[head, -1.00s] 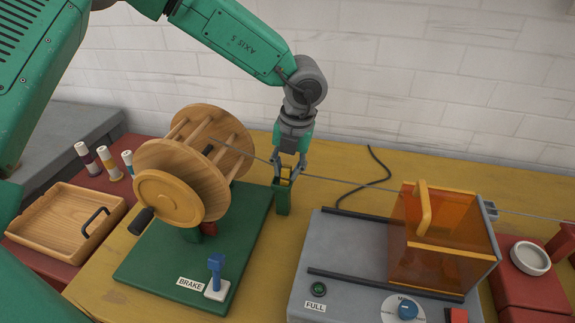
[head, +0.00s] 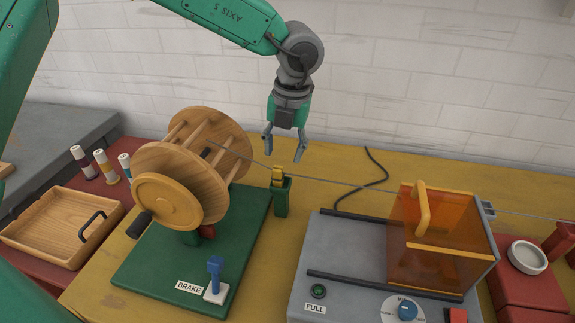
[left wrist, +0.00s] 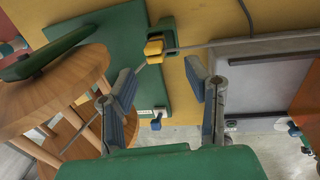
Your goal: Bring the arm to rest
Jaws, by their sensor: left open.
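My left gripper (head: 284,147) is open and empty. It hangs above the yellow table, over a yellow-handled tool (head: 277,176) that stands in a small green holder (head: 283,198). In the left wrist view, my open fingers (left wrist: 168,95) show apart, with the yellow handle (left wrist: 154,48) beyond them and nothing between them. A thin grey strand (head: 340,181) runs from the wooden reel (head: 185,172) past the holder towards the right. My right gripper is not in view.
A grey machine (head: 335,255) with an orange clear cover (head: 445,240) stands at right. The reel sits on a green base with a blue brake lever (head: 215,268). The wall is behind.

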